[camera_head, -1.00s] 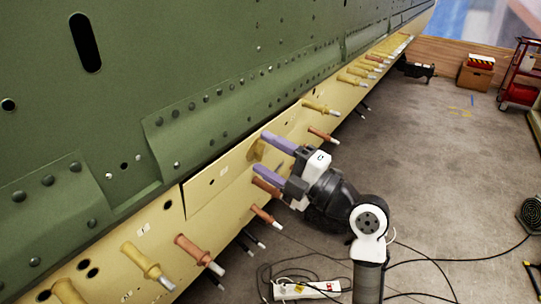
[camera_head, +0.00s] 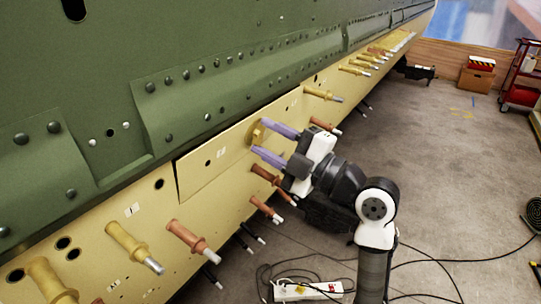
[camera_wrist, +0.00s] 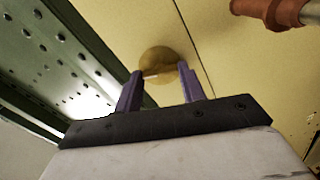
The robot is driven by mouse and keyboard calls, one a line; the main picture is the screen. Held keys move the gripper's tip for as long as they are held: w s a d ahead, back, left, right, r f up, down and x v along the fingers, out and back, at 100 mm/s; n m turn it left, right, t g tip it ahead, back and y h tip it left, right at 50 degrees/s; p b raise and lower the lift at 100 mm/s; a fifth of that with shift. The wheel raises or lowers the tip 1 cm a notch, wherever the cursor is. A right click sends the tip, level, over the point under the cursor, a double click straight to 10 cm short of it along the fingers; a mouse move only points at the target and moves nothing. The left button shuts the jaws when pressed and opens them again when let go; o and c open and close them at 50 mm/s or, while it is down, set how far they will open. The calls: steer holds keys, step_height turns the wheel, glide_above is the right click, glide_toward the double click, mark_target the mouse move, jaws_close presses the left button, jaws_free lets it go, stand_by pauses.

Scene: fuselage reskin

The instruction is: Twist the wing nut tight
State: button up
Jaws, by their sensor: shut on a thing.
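The wing nut (camera_head: 257,132) is a brass-coloured piece on the cream skin panel, partly hidden by my fingers. In the wrist view a round brass piece (camera_wrist: 158,56) shows just beyond and between the fingertips. My gripper (camera_head: 261,137) has two purple fingers, one above the other in the head view, reaching to the panel at the nut. The fingers (camera_wrist: 161,73) are shut on the nut, one on each side. The exact contact at the tips is too small to see clearly.
Copper-coloured (camera_head: 192,242) and yellow (camera_head: 134,247) pin fasteners stick out along the cream strip, one copper pin (camera_head: 270,180) close below my gripper. Green riveted skin (camera_head: 210,60) rises above. A power strip (camera_head: 308,291) and cables lie on the floor. A red cart (camera_head: 520,75) stands far right.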

steer(key=m+p, duration=0.1)
steer(key=m, duration=1.5)
steer(key=m+p, duration=0.3)
steer(key=m, duration=0.1)
steer(key=shift+r+m, duration=0.1)
steer(key=shift+m, duration=0.2)
steer(key=m+p, duration=0.4)
steer(key=shift+r+m, duration=0.1)
steer(key=shift+m, duration=0.2)
steer(key=m+p, duration=0.5)
steer(key=shift+d+f+m+p, duration=0.1)
steer(key=shift+f+m+p, duration=0.15)
steer(key=shift+m+p, duration=0.7)
steer(key=shift+f, duration=0.1)
